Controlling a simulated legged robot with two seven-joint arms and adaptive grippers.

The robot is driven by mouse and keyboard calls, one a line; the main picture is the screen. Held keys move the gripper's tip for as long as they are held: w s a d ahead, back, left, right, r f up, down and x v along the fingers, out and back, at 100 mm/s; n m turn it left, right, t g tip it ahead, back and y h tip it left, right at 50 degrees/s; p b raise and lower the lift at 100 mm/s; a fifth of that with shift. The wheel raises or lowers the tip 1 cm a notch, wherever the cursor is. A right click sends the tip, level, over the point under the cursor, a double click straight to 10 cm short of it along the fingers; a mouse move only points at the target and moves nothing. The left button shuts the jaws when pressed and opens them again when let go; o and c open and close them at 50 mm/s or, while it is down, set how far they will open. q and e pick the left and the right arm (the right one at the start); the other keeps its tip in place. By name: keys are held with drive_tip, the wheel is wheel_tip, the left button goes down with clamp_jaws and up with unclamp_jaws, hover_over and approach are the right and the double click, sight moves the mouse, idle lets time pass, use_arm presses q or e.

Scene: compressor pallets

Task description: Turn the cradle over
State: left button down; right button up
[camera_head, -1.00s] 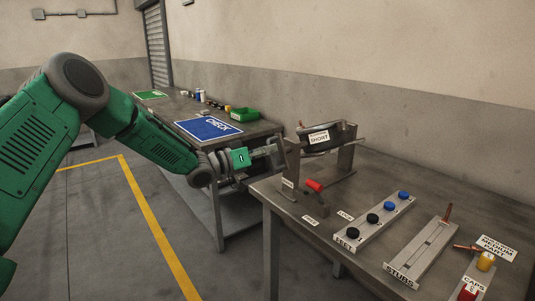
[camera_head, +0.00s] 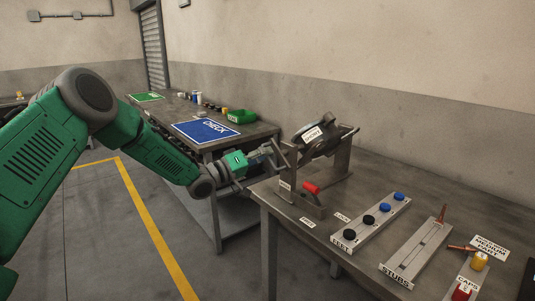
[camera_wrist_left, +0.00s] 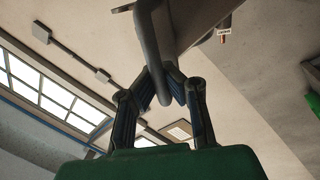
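The cradle (camera_head: 322,141) is a dark body with a white label, hung between two grey uprights on the near table. It sits tilted, its right end higher. My left gripper (camera_head: 279,154) is at the cradle's left side, by the left upright. In the left wrist view my left gripper (camera_wrist_left: 165,76) has its two fingers closed in on a grey bent bar (camera_wrist_left: 149,34), which looks like the cradle's handle. The far side of the cradle is hidden. My right gripper is out of view.
A rack with black and blue feet (camera_head: 360,236), a stubs rack (camera_head: 418,252) and a caps tray (camera_head: 470,275) lie to the right. The check table (camera_head: 235,142) stands behind left.

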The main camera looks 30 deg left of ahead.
use_arm(q)
drive_tip(key=shift+a+f+n+t+y, duration=0.15)
drive_tip(key=shift+a+n+t+y, duration=0.1)
drive_tip(key=shift+n, duration=0.9)
drive_tip(key=shift+a+f+n+t+y, duration=0.1)
drive_tip(key=shift+n+t+y, duration=0.15)
drive_tip(key=shift+n, duration=0.9)
drive_tip(key=shift+s+d+f+n+g+y+b, duration=0.15)
drive_tip(key=shift+d+f+n+y+b, duration=0.4)
drive_tip(key=shift+n+b, duration=2.35)
drive_tip(key=shift+s+d+f+n+g+y+b, duration=0.15)
drive_tip(key=shift+f+n+y+b, duration=0.7)
drive_tip(key=shift+n, duration=4.3)
drive_tip(key=shift+s+d+f+n+g+y+b, duration=0.2)
drive_tip(key=shift+n+y+b, duration=1.05)
drive_tip(key=shift+n, duration=2.8)
drive_tip(key=shift+w+d+f+n+h+b, duration=0.15)
drive_tip(key=shift+n+h+b, duration=0.15)
drive_tip(key=shift+b, duration=0.15)
drive_tip(key=c, duration=1.6)
unclamp_jaws()
drive_tip(key=shift+c, duration=0.2)
drive_tip(key=shift+o, duration=0.2)
drive_tip(key=shift+a+r, duration=0.2)
drive_tip(key=shift+r, duration=0.1)
